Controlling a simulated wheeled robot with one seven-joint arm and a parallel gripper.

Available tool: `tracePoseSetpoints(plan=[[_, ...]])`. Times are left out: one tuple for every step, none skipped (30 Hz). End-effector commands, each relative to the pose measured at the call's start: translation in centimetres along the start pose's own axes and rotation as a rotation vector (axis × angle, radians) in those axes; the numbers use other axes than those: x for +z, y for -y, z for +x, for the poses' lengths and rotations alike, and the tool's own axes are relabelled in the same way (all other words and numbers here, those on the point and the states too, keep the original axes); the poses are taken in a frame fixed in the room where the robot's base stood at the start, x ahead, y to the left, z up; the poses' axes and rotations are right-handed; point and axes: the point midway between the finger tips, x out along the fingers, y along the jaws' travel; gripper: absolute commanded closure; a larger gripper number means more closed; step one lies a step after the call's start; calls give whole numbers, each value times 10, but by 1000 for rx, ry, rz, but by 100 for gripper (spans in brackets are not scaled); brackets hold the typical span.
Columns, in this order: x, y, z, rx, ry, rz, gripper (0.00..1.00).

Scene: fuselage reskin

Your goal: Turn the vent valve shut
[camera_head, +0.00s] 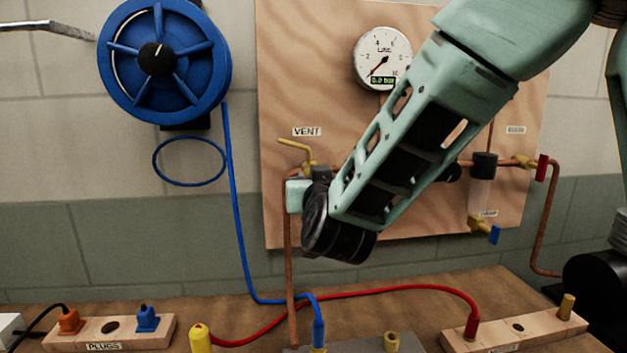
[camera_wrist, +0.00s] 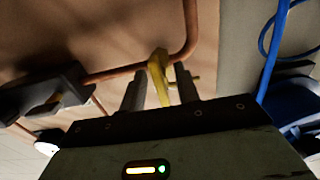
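The vent valve (camera_head: 307,157) is yellow brass, below the VENT label on the wooden panel. Its lever (camera_head: 292,145) points left and slightly up in the head view. In the wrist view the yellow valve part (camera_wrist: 157,68) stands between the two fingers of my gripper (camera_wrist: 160,80), with narrow gaps seeming to show on both sides. I cannot tell whether either finger touches it. In the head view my gripper's pale body (camera_head: 297,194) is just below the valve, and its fingers are mostly hidden.
A dial gauge (camera_head: 383,58) hangs above right. Copper pipe (camera_wrist: 110,72) runs close to the fingers. A blue hose reel (camera_head: 165,62) is on the wall at left. A red-handled valve (camera_head: 541,168) and a blue-handled one (camera_head: 494,234) sit at right. Plugs and hoses lie on the bench below.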

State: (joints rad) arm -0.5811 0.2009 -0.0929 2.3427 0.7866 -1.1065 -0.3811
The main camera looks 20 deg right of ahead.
Motion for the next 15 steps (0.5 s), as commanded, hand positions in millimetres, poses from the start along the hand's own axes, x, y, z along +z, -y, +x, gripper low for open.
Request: tracePoseSetpoints(plan=[[0,0,0,0,0,0,69],[0,0,0,0,-1,0,69],[0,0,0,0,-1,0,69],[0,0,0,0,-1,0,69],[0,0,0,0,-1,0,69],[0,0,0,0,-1,0,69],[0,0,0,0,-1,0,69],[0,0,-1,0,-2,0,69],[0,0,-2,0,-1,0,69],[0,0,-4,0,-1,0,69],[0,0,-7,0,-1,1,69],[0,0,-11,-1,-1,1,69],[0,1,-16,-2,-2,2,69],[0,1,-21,-3,-2,2,69],[0,1,-28,-3,-2,2,69]])
